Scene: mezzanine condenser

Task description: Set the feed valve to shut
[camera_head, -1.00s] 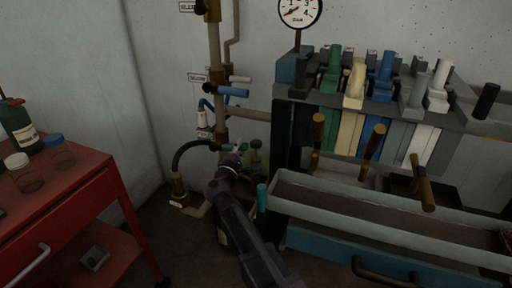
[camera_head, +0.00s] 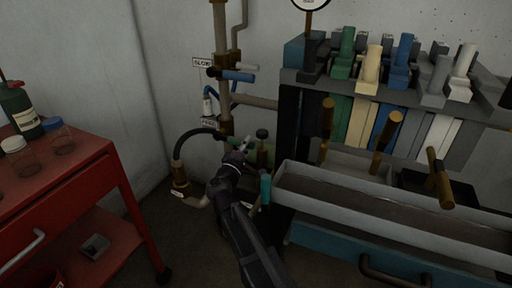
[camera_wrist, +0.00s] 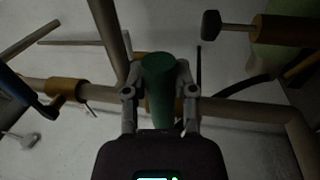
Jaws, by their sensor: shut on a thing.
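A green valve handle (camera_wrist: 158,88) stands between my gripper's fingers (camera_wrist: 160,90) in the wrist view, with a finger against each side. In the head view, the green handle (camera_head: 236,142) is low on the vertical pipe at the wall, and my gripper (camera_head: 240,156) is at it, partly covering it. The handle's exact angle to its pipe is hard to tell there. A small label (camera_head: 210,123) beside this low part of the pipe is too small to read, so I cannot confirm which valve it names.
A blue lever (camera_head: 237,76) is higher on the same pipe. A black hose (camera_head: 182,145) curves at the left. A grey trough (camera_head: 390,213) and the rack with coloured handles stand close at the right. A red cart (camera_head: 75,175) with bottles is at the left.

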